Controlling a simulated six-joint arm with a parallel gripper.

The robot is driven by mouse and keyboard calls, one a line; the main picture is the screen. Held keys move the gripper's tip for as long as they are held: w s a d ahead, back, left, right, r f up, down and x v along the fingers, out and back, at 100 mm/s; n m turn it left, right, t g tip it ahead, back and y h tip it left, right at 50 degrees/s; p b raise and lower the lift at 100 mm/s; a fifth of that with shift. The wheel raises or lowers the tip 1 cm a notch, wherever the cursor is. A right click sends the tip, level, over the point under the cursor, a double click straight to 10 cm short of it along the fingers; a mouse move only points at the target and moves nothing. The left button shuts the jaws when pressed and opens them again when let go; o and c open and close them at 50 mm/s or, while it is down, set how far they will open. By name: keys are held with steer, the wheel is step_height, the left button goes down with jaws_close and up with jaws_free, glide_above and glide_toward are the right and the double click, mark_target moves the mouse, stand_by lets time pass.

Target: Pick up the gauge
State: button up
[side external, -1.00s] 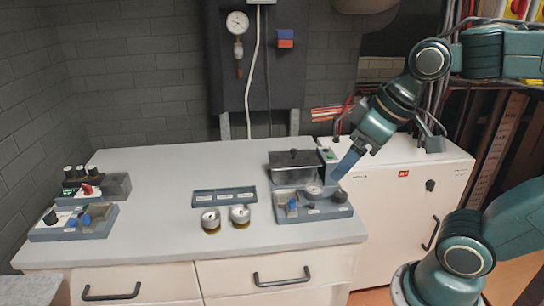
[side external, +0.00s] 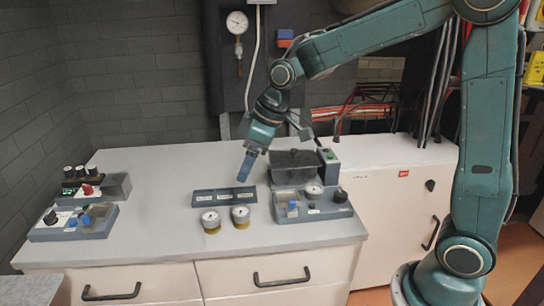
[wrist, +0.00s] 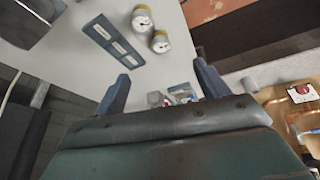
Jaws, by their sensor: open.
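Two short round gauges with white dial faces and brass-coloured bodies stand upright near the bench's front middle. The left gauge (side external: 210,221) and the right gauge (side external: 241,216) are side by side. In the wrist view a gauge (wrist: 142,20) shows at the top, with the other gauge (wrist: 160,44) just below it. My gripper (side external: 244,176) points down, empty, above and behind the gauges near the labelled tray. In the wrist view my gripper (wrist: 162,74) has its two blue fingers wide apart. Both gauges lie beyond the fingertips, apart from them.
A dark labelled tray (side external: 224,204) lies behind the gauges. A grey device (side external: 310,213) with a dial and knobs stands at right. More control boxes (side external: 72,230) stand at far left. A dial gauge (side external: 237,22) hangs on the wall. The bench's left middle is clear.

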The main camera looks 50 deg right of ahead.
steer(key=n, duration=0.1)
glide_toward(213, 214)
step_height(213, 214, up, 3)
steer(key=d, duration=0.1)
steer(key=shift+s+d+f+y, duration=0.15)
steer(key=shift+d+y, duration=0.05)
steer(key=shift+y, duration=0.2)
steer(key=shift+f, duration=0.1)
steer(key=shift+x, duration=4.2)
steer(key=shift+s+f, duration=0.1)
steer(key=shift+f, duration=0.05)
steer(key=shift+s+x, duration=0.2)
steer(key=shift+x, duration=2.3)
steer(key=shift+a+g, duration=0.15)
steer(key=shift+g, duration=0.15)
